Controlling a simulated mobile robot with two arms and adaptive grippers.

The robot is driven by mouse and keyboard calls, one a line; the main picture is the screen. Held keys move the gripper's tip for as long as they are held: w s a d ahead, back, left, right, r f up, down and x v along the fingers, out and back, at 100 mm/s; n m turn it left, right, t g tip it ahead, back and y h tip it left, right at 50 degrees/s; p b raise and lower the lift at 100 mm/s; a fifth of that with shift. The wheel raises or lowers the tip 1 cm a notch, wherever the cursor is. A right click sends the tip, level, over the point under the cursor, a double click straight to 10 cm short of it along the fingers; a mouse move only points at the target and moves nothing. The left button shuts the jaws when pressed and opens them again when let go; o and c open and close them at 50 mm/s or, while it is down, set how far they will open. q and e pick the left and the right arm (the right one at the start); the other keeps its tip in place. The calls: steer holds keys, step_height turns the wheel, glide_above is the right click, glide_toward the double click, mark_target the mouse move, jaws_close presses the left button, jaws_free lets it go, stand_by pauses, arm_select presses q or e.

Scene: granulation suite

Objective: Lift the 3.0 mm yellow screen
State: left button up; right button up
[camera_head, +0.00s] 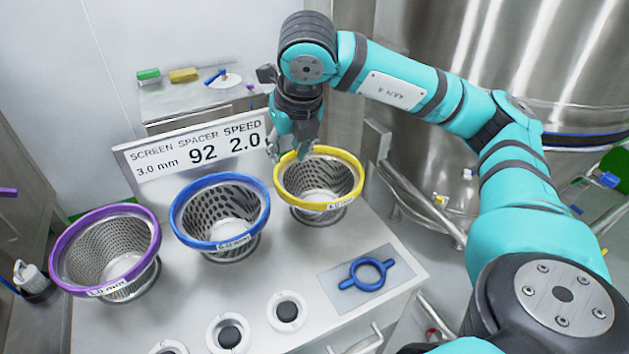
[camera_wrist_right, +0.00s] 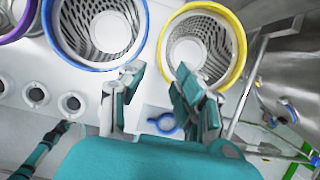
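The yellow screen (camera_head: 336,205) is a perforated metal basket with a yellow rim, upright at the right of the white worktop. Its small rim label is too blurred to read surely. It also shows in the wrist view (camera_wrist_right: 204,33). My right gripper (camera_head: 290,152) is above its far-left rim, pointing down. In the wrist view my right gripper (camera_wrist_right: 157,78) has its fingers apart with nothing between the tips; the right finger is close to the yellow rim. Contact cannot be told. A teal and black part at the wrist view's lower left may be my left arm; its gripper is unclear.
A blue-rimmed screen (camera_head: 220,212) stands close left of the yellow one, and a purple-rimmed screen (camera_head: 106,252) further left. A sign (camera_head: 190,155) reading 3.0 mm, 92, 2.0 stands behind. A blue ring tool (camera_head: 367,274) lies in front. A steel vessel (camera_head: 450,50) is behind right.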

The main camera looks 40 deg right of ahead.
steer(key=p, duration=0.1)
glide_toward(282, 188)
steer(key=p+x, duration=0.1)
steer(key=x, duration=0.3)
steer(key=shift+s+f, duration=0.1)
steer(key=shift+f, duration=0.05)
steer(key=p+x, duration=0.1)
steer(key=x, duration=0.2)
steer(key=shift+w+d+f, duration=0.15)
steer(key=shift+w+f, duration=0.25)
steer(key=shift+f, duration=0.25)
arm_select(q)
steer(key=s+r, duration=0.2)
steer(key=r, duration=0.1)
steer(key=shift+s+a+r, duration=0.1)
steer(key=shift+s+r, duration=0.05)
steer(key=shift+r, duration=0.05)
arm_select(e)
steer(key=shift+f, duration=0.1)
jaws_close()
